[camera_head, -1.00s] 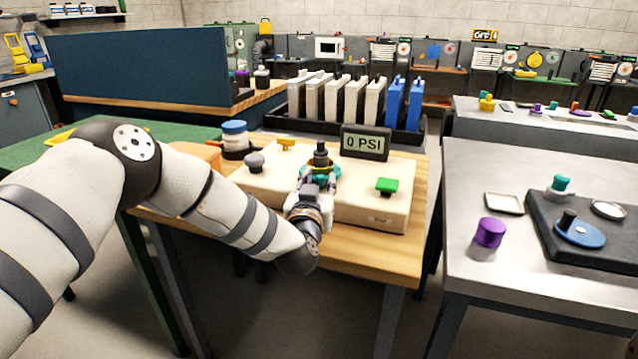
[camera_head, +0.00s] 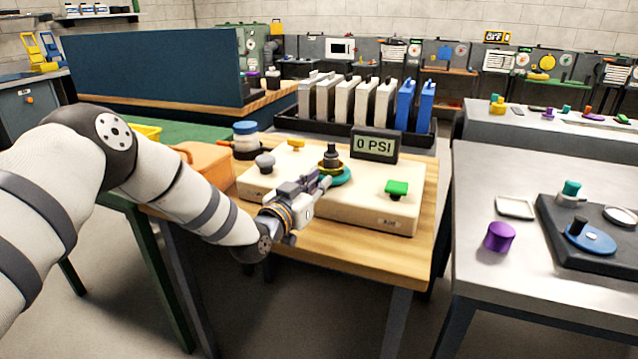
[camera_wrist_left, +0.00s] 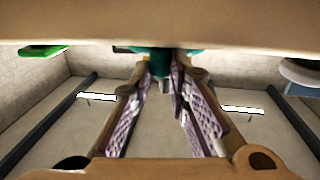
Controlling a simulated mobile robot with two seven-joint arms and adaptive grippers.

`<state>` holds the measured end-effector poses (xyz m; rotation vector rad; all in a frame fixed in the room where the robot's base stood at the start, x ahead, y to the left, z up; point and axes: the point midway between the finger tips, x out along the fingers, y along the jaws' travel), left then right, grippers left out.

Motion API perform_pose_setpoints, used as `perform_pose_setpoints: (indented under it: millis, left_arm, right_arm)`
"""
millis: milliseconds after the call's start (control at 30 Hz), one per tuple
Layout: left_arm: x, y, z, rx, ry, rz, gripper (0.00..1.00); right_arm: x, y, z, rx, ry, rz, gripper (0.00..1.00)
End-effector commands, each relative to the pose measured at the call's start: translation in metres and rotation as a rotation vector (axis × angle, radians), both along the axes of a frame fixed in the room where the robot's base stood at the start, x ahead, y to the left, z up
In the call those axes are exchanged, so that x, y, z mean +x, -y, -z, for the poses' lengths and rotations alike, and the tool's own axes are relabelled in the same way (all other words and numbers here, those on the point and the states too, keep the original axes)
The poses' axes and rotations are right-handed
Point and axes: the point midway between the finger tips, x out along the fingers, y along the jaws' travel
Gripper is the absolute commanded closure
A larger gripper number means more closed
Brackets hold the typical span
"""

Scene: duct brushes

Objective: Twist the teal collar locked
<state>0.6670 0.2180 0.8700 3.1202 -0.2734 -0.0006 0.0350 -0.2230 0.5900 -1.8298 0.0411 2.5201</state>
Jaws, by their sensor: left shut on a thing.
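The teal collar (camera_head: 341,177) sits around the base of the dark upright fitting (camera_head: 332,155) on the cream box. A brass-coloured ring shows just above it. My left gripper (camera_head: 322,181) reaches in from the lower left, with its fingertips at the collar's near left edge. In the left wrist view the collar (camera_wrist_left: 155,61) shows as a teal piece at the tips of the fingers, which are shut on it. The fingers hide part of the collar. The display (camera_head: 374,144) behind reads 0 PSI. My right gripper is in neither view.
The cream box (camera_head: 358,212) also carries a green button (camera_head: 397,188), a grey knob (camera_head: 265,161) and a yellow handle (camera_head: 296,144). A blue-lidded jar (camera_head: 246,138) stands behind left. A rack of white and blue panels (camera_head: 345,100) stands behind.

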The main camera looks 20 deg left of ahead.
Motion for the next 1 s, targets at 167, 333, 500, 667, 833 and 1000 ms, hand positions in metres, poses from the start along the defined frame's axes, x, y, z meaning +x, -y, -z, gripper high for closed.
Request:
perform_pose_setpoints:
  millis: [167, 333, 500, 667, 833, 1000]
  left_arm:
    - [0.0, 0.0, 0.001, -0.001, -0.001, -0.001, 0.64]
    - [0.0, 0.0, 0.0, 0.0, -0.001, -0.001, 0.64]
    - [-0.01, -0.002, 0.001, 0.0, -0.002, -0.001, 0.64]
    - [-0.051, -0.009, 0.0, -0.002, -0.003, -0.001, 0.64]
    - [-0.093, -0.016, 0.0, -0.002, -0.003, -0.001, 0.64]
    - [-0.115, -0.02, 0.0, 0.0, -0.001, -0.002, 0.64]
  right_arm:
    - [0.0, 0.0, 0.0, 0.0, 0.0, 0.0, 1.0]
    - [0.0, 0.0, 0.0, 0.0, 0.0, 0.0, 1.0]
    - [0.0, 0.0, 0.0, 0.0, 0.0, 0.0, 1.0]
    - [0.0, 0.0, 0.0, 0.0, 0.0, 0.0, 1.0]
    - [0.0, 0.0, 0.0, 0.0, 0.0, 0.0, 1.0]
    - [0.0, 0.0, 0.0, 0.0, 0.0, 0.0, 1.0]
